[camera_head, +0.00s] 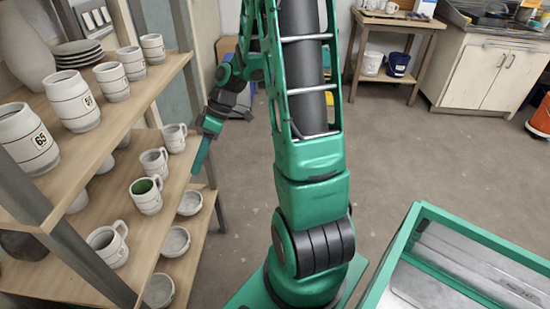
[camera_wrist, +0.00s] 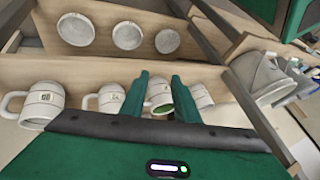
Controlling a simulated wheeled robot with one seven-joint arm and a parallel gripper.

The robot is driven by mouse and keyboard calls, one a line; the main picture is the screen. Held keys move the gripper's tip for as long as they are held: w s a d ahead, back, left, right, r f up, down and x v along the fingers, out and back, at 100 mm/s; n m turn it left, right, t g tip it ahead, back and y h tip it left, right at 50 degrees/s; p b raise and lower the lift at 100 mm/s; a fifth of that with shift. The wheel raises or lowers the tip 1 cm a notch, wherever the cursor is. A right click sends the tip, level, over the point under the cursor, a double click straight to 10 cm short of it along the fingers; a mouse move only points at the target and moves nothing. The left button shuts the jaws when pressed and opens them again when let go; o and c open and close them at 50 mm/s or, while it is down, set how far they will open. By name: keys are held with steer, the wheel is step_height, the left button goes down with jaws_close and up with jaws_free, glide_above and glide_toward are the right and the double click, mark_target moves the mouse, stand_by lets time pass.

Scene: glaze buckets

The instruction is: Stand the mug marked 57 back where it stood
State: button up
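Several white mugs stand in a row on the middle shelf board. One has green inside (camera_head: 146,197); it also shows in the wrist view (camera_wrist: 156,91). Its neighbours are a mug in front (camera_head: 107,245) and mugs behind (camera_head: 154,162) and (camera_head: 174,138). Their tags are too small to read surely, so I cannot tell which is marked 57. My gripper (camera_head: 197,166) is at the shelf's outer edge, apart from the green-lined mug. In the wrist view its fingers (camera_wrist: 160,98) are spread, with that mug seen between them. It holds nothing visible.
Small bowls (camera_head: 176,242) stand on the lower board. A dark shelf post (camera_head: 90,262) is near. A green-framed tray (camera_head: 450,262) is lower right.

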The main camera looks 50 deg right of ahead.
steer(key=s+d+r+m+h, duration=0.2)
steer(key=s+m, duration=0.3)
steer(key=s, duration=0.3)
steer(key=s+d+r+m+g+h, duration=0.1)
steer(key=s+r+m, duration=0.3)
steer(key=s, duration=0.4)
steer(key=s+d+r+m+h, duration=0.3)
steer(key=s+r+m, duration=0.1)
steer(key=s, duration=0.4)
steer(key=shift+d+m, duration=0.25)
steer(key=shift+m, duration=0.65)
steer(key=shift+s, duration=0.1)
